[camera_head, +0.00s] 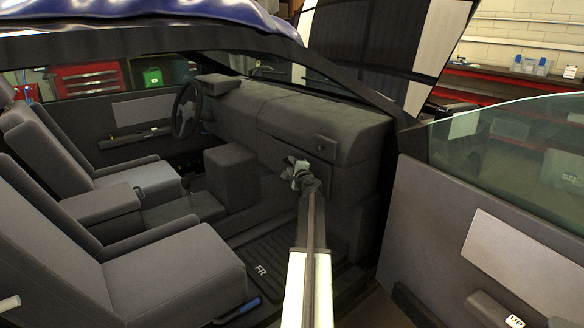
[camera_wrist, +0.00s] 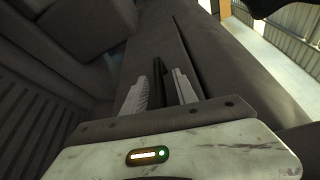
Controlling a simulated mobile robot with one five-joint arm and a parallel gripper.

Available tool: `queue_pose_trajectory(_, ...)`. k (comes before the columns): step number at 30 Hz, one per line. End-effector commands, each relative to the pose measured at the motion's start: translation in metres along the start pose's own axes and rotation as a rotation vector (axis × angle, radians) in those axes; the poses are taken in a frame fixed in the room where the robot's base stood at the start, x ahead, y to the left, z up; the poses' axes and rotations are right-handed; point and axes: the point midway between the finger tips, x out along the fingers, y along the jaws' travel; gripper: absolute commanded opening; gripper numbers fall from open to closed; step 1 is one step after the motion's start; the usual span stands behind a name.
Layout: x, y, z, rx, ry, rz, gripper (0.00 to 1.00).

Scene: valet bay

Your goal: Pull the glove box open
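The glove box (camera_head: 345,178) is the dark grey panel on the right of the dashboard, and it looks shut. My gripper (camera_head: 295,170) is in front of its left part in the head view and hides some of it. In the wrist view my gripper (camera_wrist: 160,85) has its two pale fingers apart. A dark upright bar (camera_wrist: 157,72), which looks like the glove box handle, shows between them. A narrow gap shows beside the right finger. I cannot tell whether either finger touches the bar.
A small dark latch-like part (camera_head: 325,148) sits on the dashboard above right of my gripper. The centre console (camera_head: 231,178) stands to the left and the passenger seat (camera_head: 175,270) to the lower left. The open door (camera_head: 480,240) is on the right. A floor mat (camera_head: 262,268) lies below.

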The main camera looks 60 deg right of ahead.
Motion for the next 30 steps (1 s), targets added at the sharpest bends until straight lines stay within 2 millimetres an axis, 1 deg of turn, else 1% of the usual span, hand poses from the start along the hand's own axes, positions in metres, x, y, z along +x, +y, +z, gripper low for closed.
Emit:
queue_pose_trajectory(1, -0.0004, -0.0001, -0.0001, 0.0, 0.0, 0.0, 0.34)
queue_pose_trajectory(2, -0.0004, -0.0001, -0.0002, 0.0, 0.0, 0.0, 0.29)
queue_pose_trajectory(3, -0.0004, -0.0001, -0.0002, 0.0, 0.0, 0.0, 0.18)
queue_pose_trajectory(5, -0.0005, -0.0001, -0.0003, 0.0, 0.0, 0.0, 0.01)
queue_pose_trajectory(30, -0.0011, -0.0002, -0.0016, 0.0, 0.001, 0.0, 0.0)
